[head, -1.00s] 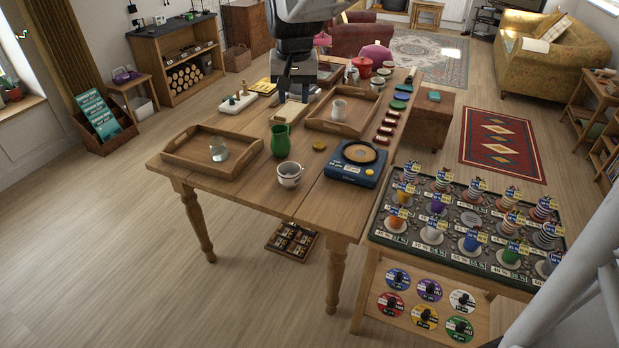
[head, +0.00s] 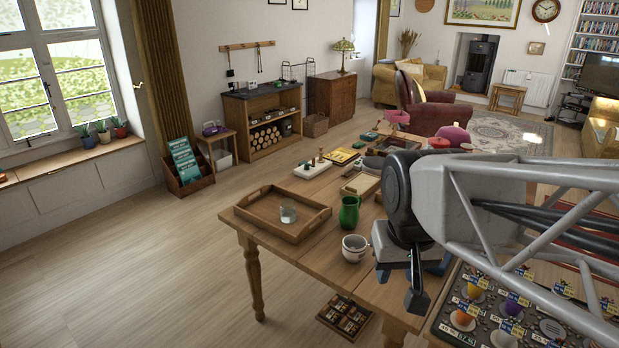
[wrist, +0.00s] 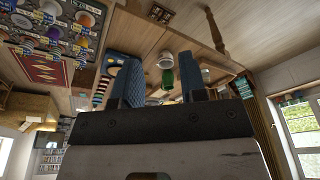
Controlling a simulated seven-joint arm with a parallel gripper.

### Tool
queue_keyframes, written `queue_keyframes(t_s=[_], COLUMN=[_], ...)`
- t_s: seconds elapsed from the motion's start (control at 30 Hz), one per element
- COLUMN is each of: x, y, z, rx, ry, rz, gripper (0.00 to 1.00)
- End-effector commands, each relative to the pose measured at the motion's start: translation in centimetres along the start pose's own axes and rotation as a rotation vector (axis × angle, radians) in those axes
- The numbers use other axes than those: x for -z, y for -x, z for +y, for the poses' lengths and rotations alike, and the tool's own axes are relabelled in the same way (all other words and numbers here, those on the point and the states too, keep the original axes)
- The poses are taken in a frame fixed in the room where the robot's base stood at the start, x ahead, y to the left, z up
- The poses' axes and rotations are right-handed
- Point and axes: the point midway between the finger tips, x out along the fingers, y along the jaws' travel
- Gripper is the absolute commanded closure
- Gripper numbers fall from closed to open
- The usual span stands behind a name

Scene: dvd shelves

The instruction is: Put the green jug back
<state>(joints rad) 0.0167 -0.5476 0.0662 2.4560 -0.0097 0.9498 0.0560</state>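The green jug (head: 349,212) stands upright on the wooden table (head: 310,248), between the left tray and a white mug (head: 354,248). My gripper (head: 416,285) is at the table's near right side, apart from the jug, nearer the head camera and to the right of the mug. In the wrist view, which is upside down, my gripper (wrist: 158,60) has its two blue-grey fingers spread with nothing held between them. The jug (wrist: 167,78) and the mug (wrist: 166,61) show beyond the gap between the fingers.
A wooden tray (head: 255,212) holding a glass (head: 288,214) sits at the table's left. My arm hides the table's right part in the head view. A stand with striped cups and colourful labels (head: 500,315) is at lower right. Open floor lies left of the table.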

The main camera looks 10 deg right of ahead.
Motion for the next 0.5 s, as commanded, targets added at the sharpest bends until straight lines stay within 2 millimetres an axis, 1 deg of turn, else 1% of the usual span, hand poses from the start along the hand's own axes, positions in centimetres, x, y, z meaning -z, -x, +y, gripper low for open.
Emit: queue_keyframes(t_s=[0.03, 0.1, 0.2, 0.33, 0.5], x=[-1.2, -2.5, -3.9, -4.8, -5.1], y=[-0.2, -0.4, -0.8, -1.1, -1.2], z=[0.0, 0.0, 0.0, 0.0, 0.0], rx=[0.001, 0.001, 0.001, 0.002, 0.002], ry=[0.010, 0.021, 0.035, 0.046, 0.048], rz=[0.005, 0.009, 0.013, 0.015, 0.015], gripper=[0.61, 0.61, 0.61, 0.61, 0.61])
